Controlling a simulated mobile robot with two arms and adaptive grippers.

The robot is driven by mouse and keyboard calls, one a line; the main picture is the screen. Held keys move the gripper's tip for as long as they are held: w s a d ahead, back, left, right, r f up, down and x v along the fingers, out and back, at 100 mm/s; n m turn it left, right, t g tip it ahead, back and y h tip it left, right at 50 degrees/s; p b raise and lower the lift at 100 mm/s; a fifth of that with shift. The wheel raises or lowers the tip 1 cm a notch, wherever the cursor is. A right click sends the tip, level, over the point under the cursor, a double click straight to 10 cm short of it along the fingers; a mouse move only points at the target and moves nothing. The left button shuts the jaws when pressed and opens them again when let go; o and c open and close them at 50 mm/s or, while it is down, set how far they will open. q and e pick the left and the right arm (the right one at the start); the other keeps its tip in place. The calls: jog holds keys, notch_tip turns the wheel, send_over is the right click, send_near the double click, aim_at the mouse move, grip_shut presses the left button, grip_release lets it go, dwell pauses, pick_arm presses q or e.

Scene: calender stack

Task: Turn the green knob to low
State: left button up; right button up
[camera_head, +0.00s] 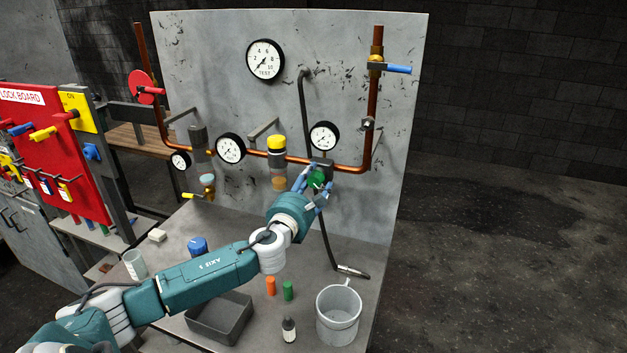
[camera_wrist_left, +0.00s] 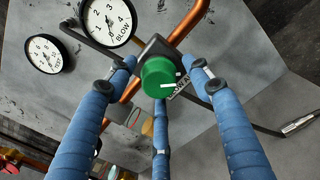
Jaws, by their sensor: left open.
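The green knob (camera_wrist_left: 158,77) sits on a dark block on the copper pipe in the left wrist view, with a white mark on its right side. In the head view the green knob (camera_head: 316,180) is partly hidden by my gripper. My left gripper (camera_head: 312,185) is open, its blue fingers spread around the knob. In the left wrist view the fingers of my left gripper (camera_wrist_left: 160,95) reach toward the knob from both sides and below; I cannot tell whether they touch it. A label beside the knob is partly covered. My right gripper is not in view.
A gauge marked BLOW (camera_wrist_left: 108,20) is beside the knob. A black hose (camera_head: 328,240) hangs below it to the bench. A grey bucket (camera_head: 338,315), a black tray (camera_head: 219,318), and orange (camera_head: 270,286) and green (camera_head: 288,290) cylinders stand on the bench. Copper pipe (camera_head: 371,110) rises at right.

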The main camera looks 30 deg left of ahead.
pick_arm(q)
jog(key=shift+c, duration=0.5)
jog(key=c, duration=1)
jog(key=shift+f, duration=0.1)
jog(key=shift+c, duration=0.2)
jog(key=shift+f+n, duration=0.15)
jog(key=shift+n, duration=0.15)
